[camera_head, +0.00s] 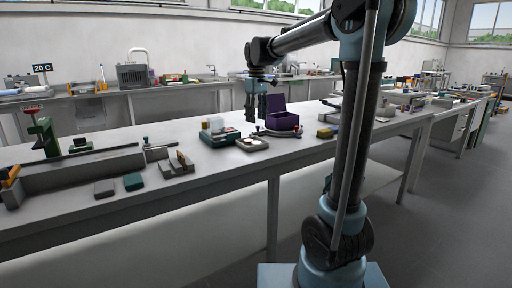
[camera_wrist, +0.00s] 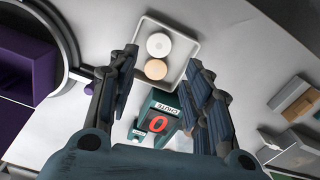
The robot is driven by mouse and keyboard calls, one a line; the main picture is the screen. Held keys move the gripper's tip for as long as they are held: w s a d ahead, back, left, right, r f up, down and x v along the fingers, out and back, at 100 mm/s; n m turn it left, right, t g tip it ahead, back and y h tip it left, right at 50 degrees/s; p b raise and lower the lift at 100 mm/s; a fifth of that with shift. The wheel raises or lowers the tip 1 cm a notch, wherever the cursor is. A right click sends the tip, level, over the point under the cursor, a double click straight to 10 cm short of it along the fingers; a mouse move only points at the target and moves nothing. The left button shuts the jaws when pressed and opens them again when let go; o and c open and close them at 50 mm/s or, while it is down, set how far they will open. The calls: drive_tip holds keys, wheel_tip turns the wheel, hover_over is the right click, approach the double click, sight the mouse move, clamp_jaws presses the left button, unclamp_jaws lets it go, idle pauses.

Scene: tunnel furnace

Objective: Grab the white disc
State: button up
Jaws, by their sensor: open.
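The white disc (camera_wrist: 158,45) lies in a shallow light tray (camera_wrist: 187,50) in the wrist view. A tan disc (camera_wrist: 155,69) lies beside it, on the side nearer my gripper in that picture. My gripper (camera_wrist: 162,62) is open and empty, with one finger on each side of the picture and the discs showing in the gap. In the head view my gripper (camera_head: 256,118) points down above the bench near the tray (camera_head: 264,146). The discs are too small there to tell apart surely.
An open purple box (camera_head: 283,121) stands to the right of my gripper. Small blocks (camera_wrist: 295,98) lie on the bench's other side.

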sight(257, 142)
wheel_tip(257, 142, down, 11)
drive_tip(key=shift+f, duration=0.1)
drive_tip(key=c, duration=0.8)
